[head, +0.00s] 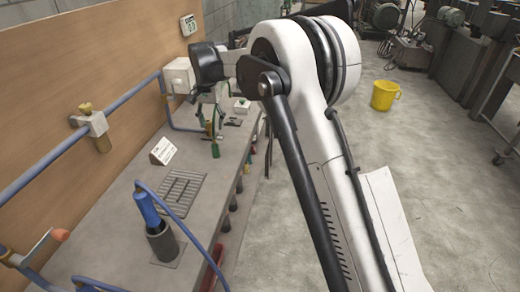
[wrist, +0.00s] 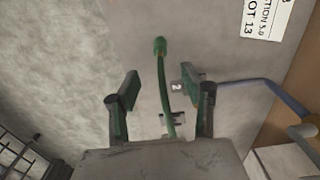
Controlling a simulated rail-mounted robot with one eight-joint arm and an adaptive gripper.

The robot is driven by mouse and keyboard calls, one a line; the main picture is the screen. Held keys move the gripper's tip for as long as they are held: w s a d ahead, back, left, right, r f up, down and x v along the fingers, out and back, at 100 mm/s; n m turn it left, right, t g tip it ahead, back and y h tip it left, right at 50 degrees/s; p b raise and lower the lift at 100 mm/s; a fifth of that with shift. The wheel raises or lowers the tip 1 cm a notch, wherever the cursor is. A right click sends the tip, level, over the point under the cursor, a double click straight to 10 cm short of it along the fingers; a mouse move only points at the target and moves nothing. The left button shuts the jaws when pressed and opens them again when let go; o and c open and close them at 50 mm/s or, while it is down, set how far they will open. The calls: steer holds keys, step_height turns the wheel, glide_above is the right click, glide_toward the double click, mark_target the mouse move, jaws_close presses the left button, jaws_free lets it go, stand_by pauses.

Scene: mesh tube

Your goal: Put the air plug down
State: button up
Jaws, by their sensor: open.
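A green air plug (wrist: 160,46) on a thin green hose (wrist: 165,92) shows in the wrist view, over the grey bench top. My gripper (wrist: 157,86) has its two green-padded fingers spread apart. The hose runs between them, with a visible gap on both sides, and the plug end lies beyond the fingertips. In the head view the green plug end (head: 215,151) shows low by the bench top, under my wrist. I cannot tell whether it rests on the surface. My arm partly hides the gripper there.
The bench (head: 110,185) carries a small white placard (head: 163,151), a slotted grille (head: 178,192) and a dark cup (head: 162,243) holding a blue-handled tool (head: 147,207). A blue pipe (head: 50,157) runs along the wooden panel. A yellow bucket (head: 384,95) stands on the open floor.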

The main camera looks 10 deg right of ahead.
steer(key=shift+s+d+r, duration=0.2)
steer(key=shift+d+r, duration=0.05)
steer(key=shift+r, duration=0.15)
steer(key=s+d+r+n+t, duration=0.1)
steer(key=s+d+r+t, duration=0.1)
steer(key=s+d+r, duration=0.65)
steer(key=s+d+r+n+t, duration=0.15)
steer(key=s+d+r, duration=0.45)
steer(key=s, duration=0.6)
steer(key=s+d+f+t, duration=0.2)
steer(key=s+d+f, duration=0.1)
steer(key=s, duration=0.8)
steer(key=s+d+f+n+t, duration=0.1)
steer(key=s+d+f, duration=0.3)
steer(key=s, duration=0.8)
steer(key=shift+s+d+t, duration=0.3)
steer(key=shift+d+t, duration=0.05)
steer(key=shift+d, duration=0.35)
steer(key=shift+f+n, duration=0.2)
steer(key=shift+n, duration=0.05)
steer(key=shift+f+b, duration=0.4)
steer(key=shift+b, duration=0.15)
